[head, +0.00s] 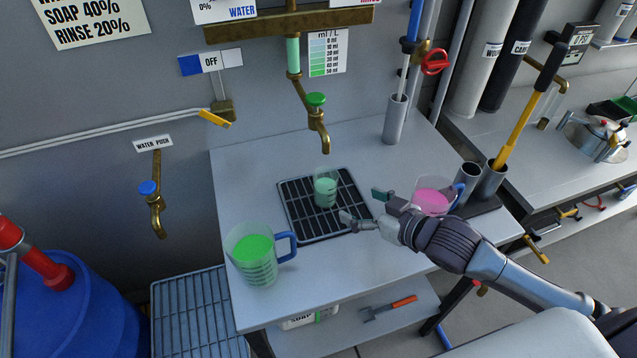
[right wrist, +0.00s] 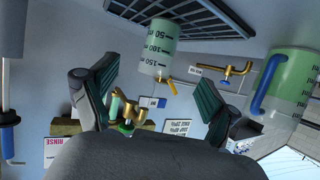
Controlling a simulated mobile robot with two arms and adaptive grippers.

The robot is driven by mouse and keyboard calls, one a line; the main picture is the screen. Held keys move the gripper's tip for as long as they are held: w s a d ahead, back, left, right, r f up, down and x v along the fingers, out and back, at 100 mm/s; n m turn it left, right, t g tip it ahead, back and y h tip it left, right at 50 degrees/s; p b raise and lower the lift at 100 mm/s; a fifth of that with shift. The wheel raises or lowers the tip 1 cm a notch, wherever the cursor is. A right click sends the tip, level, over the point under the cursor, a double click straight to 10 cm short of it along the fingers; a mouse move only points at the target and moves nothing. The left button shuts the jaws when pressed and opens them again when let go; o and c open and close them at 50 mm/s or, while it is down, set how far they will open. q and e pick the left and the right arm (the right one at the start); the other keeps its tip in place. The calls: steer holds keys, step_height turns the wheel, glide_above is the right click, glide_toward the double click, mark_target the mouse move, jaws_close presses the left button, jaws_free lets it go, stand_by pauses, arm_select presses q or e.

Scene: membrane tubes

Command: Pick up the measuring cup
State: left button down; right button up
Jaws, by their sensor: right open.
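A small clear measuring cup (head: 325,187) with pale green liquid stands upright on the black drain grate, under the brass tap. In the right wrist view the same cup (right wrist: 158,48), with dark volume marks, shows beyond and between my fingers. My right gripper (head: 362,207) is open and empty, to the right of the cup, with its fingers pointing toward it. In the right wrist view the two green-padded fingers (right wrist: 153,92) are spread wide and apart from the cup. My left gripper is not in view.
A large jug with green liquid (head: 255,258) and a blue handle stands at the table's front left. A jug with pink liquid (head: 433,197) stands just behind my right gripper. The brass tap (head: 318,125) hangs above the grate (head: 300,215). The table's back left is clear.

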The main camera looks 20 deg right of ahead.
mark_target(334, 192)
steer(key=x, duration=0.6)
steer(key=shift+w+a+p, duration=0.2)
steer(key=shift+w+p, duration=0.1)
steer(key=shift+p, duration=0.1)
steer(key=shift+w+a+f, duration=0.15)
steer(key=shift+w+f, duration=0.05)
steer(key=shift+w, duration=0.05)
steer(key=shift+w+a+f+p, duration=0.1)
steer(key=shift+w+a+p, duration=0.2)
steer(key=shift+w, duration=0.25)
steer(key=x, duration=0.3)
steer(key=shift+w+f+p, duration=0.1)
steer(key=shift+f+p, duration=0.05)
steer(key=shift+p, duration=0.2)
steer(key=shift+w+a+f, duration=0.15)
steer(key=shift+w+f, duration=0.05)
steer(key=shift+w, duration=0.05)
steer(key=shift+s, duration=0.1)
steer(key=shift+c, duration=0.5)
steer(key=shift+r, duration=0.1)
steer(key=c, duration=1.4)
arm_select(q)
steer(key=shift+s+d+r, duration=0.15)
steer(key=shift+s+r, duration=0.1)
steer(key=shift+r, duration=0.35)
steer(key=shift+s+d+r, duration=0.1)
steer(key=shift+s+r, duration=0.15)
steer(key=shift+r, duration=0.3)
arm_select(e)
steer(key=shift+r, duration=0.15)
